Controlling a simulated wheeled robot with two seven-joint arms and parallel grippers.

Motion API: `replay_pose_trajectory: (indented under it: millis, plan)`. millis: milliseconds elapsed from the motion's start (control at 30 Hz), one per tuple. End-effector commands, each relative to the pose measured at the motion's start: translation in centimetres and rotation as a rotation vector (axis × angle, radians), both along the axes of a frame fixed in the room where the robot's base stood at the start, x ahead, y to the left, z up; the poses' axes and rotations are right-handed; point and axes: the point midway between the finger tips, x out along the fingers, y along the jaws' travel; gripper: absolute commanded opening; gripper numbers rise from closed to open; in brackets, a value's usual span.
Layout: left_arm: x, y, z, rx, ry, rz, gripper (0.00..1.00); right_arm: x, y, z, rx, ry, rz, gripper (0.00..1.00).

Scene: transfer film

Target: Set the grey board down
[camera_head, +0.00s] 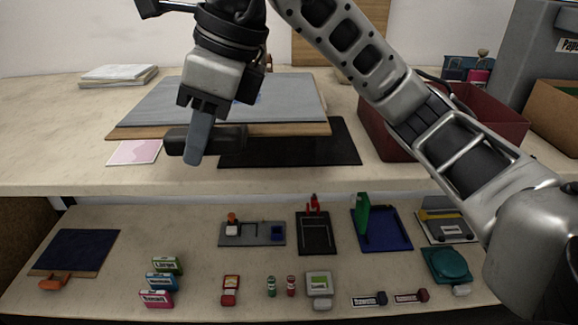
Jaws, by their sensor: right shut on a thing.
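The grey board (290,100), with a wood-coloured front edge, is on the upper worktop, lying roughly level over a black mat (300,152). Whether it touches the mat cannot be told. My right gripper (203,140) is at the board's front edge, left of its middle, pointing down. It is shut on the board, at a dark handle-like block (232,137) on the front edge. The gripper covers part of the board's surface. My left gripper does not show.
A pink sheet (135,152) lies at the board's front left; papers (118,75) are behind. A dark red bin (480,112) stands right, partly behind my arm. The lower shelf holds a blue tray (385,238), a dark board (75,250) and several small items.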

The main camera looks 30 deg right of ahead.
Motion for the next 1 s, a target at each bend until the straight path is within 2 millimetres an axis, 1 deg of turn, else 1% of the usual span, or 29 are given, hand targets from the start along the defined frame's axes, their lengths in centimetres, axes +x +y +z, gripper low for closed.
replay_pose_trajectory:
  millis: [33, 200, 267, 300, 400, 533, 667, 767, 900, 1000]
  plan:
    - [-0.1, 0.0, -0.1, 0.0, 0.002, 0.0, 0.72, -0.2, -1.4, -0.6, 0.0, 0.0, -0.007, 0.0]
    - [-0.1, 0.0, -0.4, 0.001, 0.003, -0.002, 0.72, -1.3, -5.4, -2.6, -0.002, 0.002, -0.006, 0.0]
    - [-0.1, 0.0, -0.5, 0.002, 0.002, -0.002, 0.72, -1.7, -6.7, -3.2, -0.003, 0.0, -0.007, 0.0]
    - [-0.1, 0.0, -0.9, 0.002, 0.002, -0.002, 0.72, -1.9, -7.3, -4.3, -0.003, 0.003, -0.005, 0.0]
    - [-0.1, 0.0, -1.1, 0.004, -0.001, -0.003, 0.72, -2.3, -8.7, -6.1, -0.003, 0.002, -0.003, 0.0]
    - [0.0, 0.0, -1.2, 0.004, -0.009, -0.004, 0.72, -2.6, -10.0, -7.6, -0.003, -0.001, -0.001, 0.0]
    - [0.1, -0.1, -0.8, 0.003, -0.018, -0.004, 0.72, -2.7, -10.5, -8.2, -0.001, -0.001, 0.001, 0.0]
    - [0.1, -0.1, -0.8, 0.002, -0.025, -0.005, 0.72, -2.9, -11.2, -9.1, -0.003, -0.001, 0.0, 0.0]
    - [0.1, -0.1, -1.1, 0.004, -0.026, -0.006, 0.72, -2.9, -11.0, -11.2, -0.001, 0.0, 0.004, 0.0]
    - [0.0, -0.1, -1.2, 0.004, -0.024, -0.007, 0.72, -2.9, -11.0, -11.8, -0.001, -0.004, 0.004, 0.0]
